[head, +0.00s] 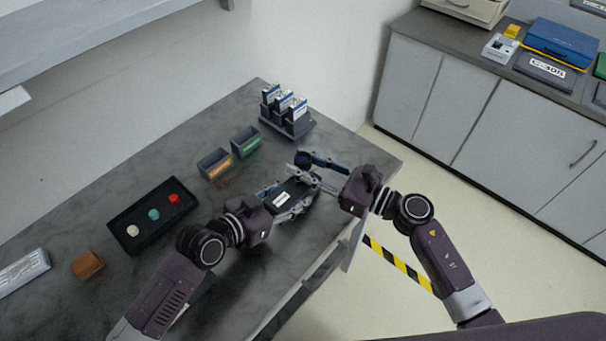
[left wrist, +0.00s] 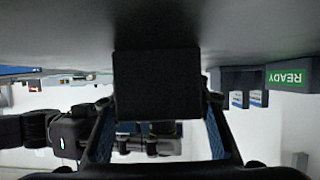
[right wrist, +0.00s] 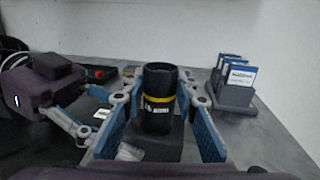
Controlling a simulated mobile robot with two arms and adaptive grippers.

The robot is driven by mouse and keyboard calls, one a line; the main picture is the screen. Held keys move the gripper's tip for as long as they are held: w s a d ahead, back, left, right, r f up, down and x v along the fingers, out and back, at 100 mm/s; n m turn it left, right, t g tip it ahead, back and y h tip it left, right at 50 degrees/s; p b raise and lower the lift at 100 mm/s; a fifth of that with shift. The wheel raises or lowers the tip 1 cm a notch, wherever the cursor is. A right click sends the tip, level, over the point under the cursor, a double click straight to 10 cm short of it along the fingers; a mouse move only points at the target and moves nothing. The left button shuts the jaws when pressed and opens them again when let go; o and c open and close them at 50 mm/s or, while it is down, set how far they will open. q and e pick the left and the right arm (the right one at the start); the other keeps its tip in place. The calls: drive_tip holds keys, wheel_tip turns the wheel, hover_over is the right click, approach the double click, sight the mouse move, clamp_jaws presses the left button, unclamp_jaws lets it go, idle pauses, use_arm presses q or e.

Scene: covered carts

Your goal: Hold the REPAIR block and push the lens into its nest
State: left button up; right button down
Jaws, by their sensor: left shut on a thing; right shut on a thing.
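The REPAIR block (head: 292,190) is dark with a white label and sits low over the table near its front edge. My left gripper (head: 295,201) is shut on it; the block fills the space between the fingers in the left wrist view (left wrist: 157,85). The lens (right wrist: 159,98) is a black cylinder with a yellow ring, upright between the fingers of my right gripper (right wrist: 161,115), which is shut on it. Its dark round top (head: 303,158) shows in the head view. A dark block lies beneath the lens in the right wrist view; the nest is hidden, and I cannot tell whether they touch.
An orange-labelled bin (head: 214,164) and a green-labelled READY bin (head: 245,142) stand behind the block. A rack (head: 287,125) with several upright boxes is at the back. A black tray (head: 125,228) with three coloured pieces and a brown block (head: 87,264) lie left.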

drive_tip(key=shift+f, duration=1.9)
drive_tip(key=c, duration=1.5)
unclamp_jaws()
drive_tip(key=shift+f, duration=0.1)
drive_tip(key=shift+c, duration=0.2)
drive_tip(key=shift+s, duration=0.1)
drive_tip(key=v, duration=1.2)
use_arm(q)
drive_tip(key=o, duration=1.2)
